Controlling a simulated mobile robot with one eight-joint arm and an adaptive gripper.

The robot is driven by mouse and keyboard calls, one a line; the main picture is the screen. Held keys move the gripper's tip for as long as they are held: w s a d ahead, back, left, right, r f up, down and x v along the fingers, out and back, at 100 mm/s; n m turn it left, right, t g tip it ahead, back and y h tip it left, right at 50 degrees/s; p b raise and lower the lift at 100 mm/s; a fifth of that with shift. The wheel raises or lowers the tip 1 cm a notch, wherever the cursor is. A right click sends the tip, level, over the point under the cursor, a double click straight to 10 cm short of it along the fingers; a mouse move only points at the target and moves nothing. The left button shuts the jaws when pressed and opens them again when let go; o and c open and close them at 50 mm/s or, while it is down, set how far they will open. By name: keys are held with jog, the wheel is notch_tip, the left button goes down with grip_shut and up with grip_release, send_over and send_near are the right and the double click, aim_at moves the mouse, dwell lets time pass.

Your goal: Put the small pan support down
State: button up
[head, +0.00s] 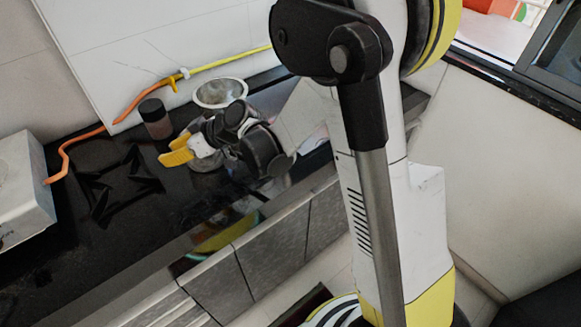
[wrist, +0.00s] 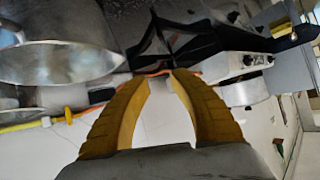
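The small pan support (head: 115,183) is a black, cross-shaped frame with several prongs. In the head view it rests on the dark countertop, left of my gripper (head: 166,153). In the wrist view the pan support (wrist: 170,42) shows beyond the fingertips, near the top middle. My gripper (wrist: 163,77) has two yellow fingers with a gap between them and nothing visible in the gap. It is over the counter and appears apart from the support.
A white appliance (head: 22,190) sits at the left, with an orange hose (head: 85,134) along the wall. Bare dark counter (head: 75,255) lies in front of the support.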

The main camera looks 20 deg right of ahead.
jog(key=s+d+r+m+h, duration=0.45)
jog(key=s+d+r, duration=0.35)
jog(key=s+d, duration=0.25)
jog(key=s+d+m+h, duration=0.5)
jog(key=s+d, duration=0.7)
jog(key=s, duration=0.2)
jog(key=shift+s+d+r+t, duration=0.25)
jog(key=shift+s+r+t, duration=0.05)
jog(key=shift+s+t, duration=0.1)
